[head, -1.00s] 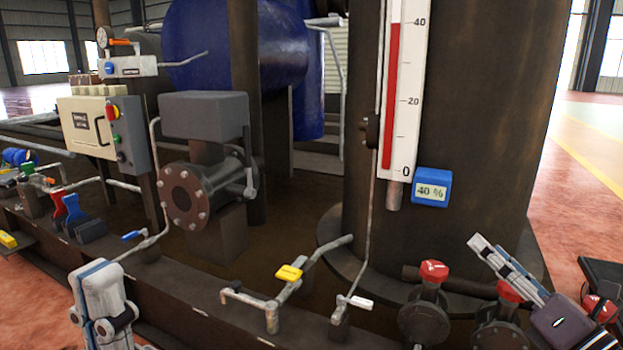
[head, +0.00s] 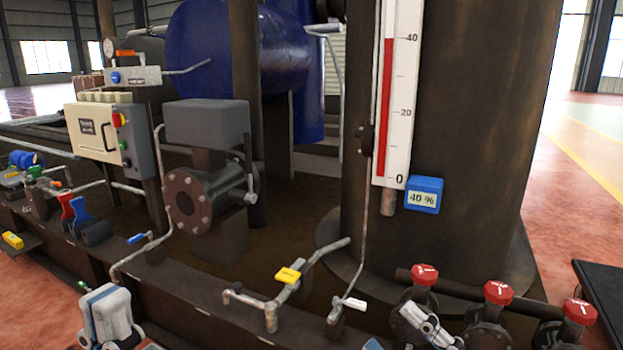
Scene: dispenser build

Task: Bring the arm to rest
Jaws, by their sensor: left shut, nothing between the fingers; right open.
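My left gripper (head: 106,298) is at the lower left of the head view, light grey, shut and empty. It is in front of the long dark skid beam and touches nothing that I can see. My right gripper (head: 418,318) is low in the view, right of centre, and open. It appears small and foreshortened, in front of the leftmost red-capped valve (head: 424,274), overlapping the valve's body in the picture. Whether it touches the valve cannot be told. Most of both arms is out of frame.
More red-capped valves (head: 498,292) stand at the lower right. A yellow-handled valve (head: 288,275) and a white lever (head: 354,303) sit on the dark beam. A tall brown column (head: 470,140) carries a level gauge (head: 396,100) and a blue 40 % display (head: 424,194). Open floor (head: 590,210) lies at right.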

